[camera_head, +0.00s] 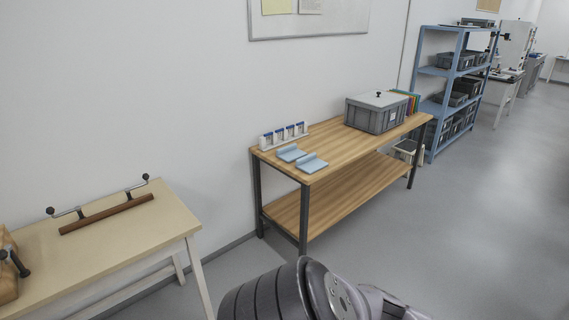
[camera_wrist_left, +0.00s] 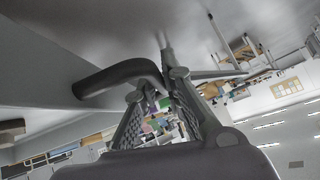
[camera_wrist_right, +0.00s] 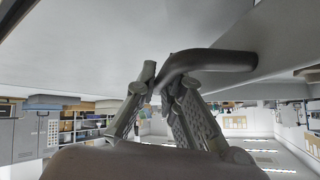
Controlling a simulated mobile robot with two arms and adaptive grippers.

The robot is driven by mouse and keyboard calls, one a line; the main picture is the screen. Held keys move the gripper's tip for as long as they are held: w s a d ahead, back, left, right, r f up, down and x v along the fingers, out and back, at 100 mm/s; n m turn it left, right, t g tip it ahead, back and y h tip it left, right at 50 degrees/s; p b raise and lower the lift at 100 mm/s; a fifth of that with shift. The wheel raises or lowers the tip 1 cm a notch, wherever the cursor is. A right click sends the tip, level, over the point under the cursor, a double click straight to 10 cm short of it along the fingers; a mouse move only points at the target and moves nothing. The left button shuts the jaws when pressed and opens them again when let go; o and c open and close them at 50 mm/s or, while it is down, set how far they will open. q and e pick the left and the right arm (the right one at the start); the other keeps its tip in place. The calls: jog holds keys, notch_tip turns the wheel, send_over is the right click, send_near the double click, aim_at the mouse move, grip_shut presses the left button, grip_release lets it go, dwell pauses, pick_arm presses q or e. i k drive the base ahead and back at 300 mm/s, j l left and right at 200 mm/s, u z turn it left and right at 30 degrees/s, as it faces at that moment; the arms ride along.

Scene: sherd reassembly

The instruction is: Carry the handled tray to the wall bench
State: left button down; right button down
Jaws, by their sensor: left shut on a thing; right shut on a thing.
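The handled tray is out of the head view. In the left wrist view a grey panel (camera_wrist_left: 35,65), seemingly its side, carries a dark curved handle (camera_wrist_left: 115,75), and my left gripper (camera_wrist_left: 157,85) is shut on it. In the right wrist view a similar grey panel (camera_wrist_right: 285,40) carries a dark handle (camera_wrist_right: 220,60), with my right gripper (camera_wrist_right: 167,82) shut on it. The tray's inside and contents are hidden. A wooden bench (camera_head: 330,142) with a lower shelf stands against the wall, ahead in the head view. Neither gripper shows there.
The bench top bears a vial rack (camera_head: 285,137), two light-blue pieces (camera_head: 311,163) and a lidded grey bin (camera_head: 376,113); its middle front is bare. A pale table (camera_head: 130,232) stands left, with a brown bar (camera_head: 107,214). A blue shelf (camera_head: 437,72) stands beyond. Floor at right is clear.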

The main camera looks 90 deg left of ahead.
aim_at(119, 233)
jog(key=u, duration=3.8)
jog(key=i+l+u, duration=0.45)
jog(key=i+l, duration=0.25)
jog(key=i, duration=0.6)
